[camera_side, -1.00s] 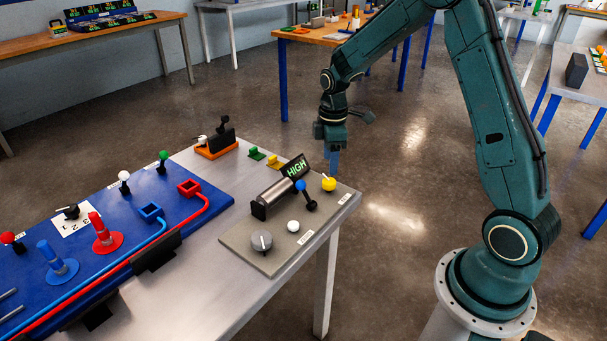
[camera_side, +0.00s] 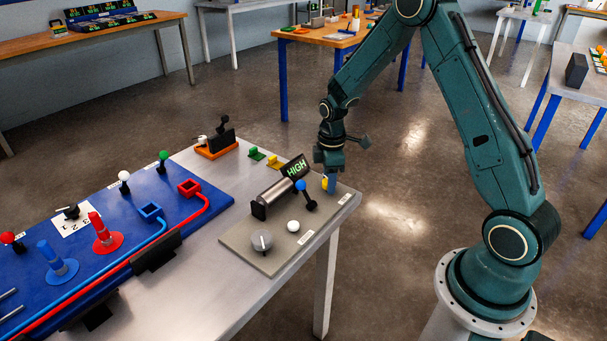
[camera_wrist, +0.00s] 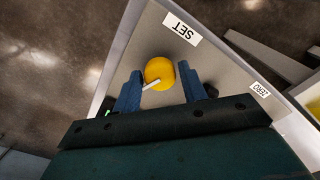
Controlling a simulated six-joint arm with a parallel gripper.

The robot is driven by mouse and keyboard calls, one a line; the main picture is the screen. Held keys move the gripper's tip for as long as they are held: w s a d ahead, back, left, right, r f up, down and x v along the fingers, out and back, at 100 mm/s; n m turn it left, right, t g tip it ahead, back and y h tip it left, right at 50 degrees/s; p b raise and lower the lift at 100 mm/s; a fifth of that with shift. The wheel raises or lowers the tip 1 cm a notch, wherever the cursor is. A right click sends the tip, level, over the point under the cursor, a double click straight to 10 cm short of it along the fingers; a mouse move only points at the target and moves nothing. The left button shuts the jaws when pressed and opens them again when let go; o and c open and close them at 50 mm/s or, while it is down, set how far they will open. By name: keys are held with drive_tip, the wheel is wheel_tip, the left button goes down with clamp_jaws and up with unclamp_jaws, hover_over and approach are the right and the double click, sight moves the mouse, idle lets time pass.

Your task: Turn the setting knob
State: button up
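The setting knob is a round yellow knob (camera_wrist: 160,72) with a white pointer, beside a label reading SET (camera_wrist: 181,30). In the side view the yellow knob (camera_side: 325,183) is at the far right corner of the grey panel (camera_side: 239,233), partly hidden by my gripper. My gripper (camera_side: 328,186) points down over it. In the wrist view its two blue fingers (camera_wrist: 160,92) are apart, one on each side of the knob. I see grey panel between the left finger and the knob; whether the right finger touches it I cannot tell.
Close to the knob stand a blue-topped lever (camera_side: 306,195), a metal cylinder (camera_side: 275,194) and a HIGH display (camera_side: 295,168). A white ball (camera_side: 293,226) and a grey dial (camera_side: 262,241) are nearer the front. A blue board (camera_side: 110,245) with levers lies left.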

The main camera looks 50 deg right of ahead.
drive_tip(key=c, duration=0.6)
drive_tip(key=shift+m, duration=0.5)
drive_tip(key=m, duration=0.2)
drive_tip(key=shift+m, duration=0.4)
drive_tip(key=m, duration=0.3)
drive_tip(key=shift+m, duration=0.3)
drive_tip(key=m, duration=1)
drive_tip(key=shift+m, duration=0.3)
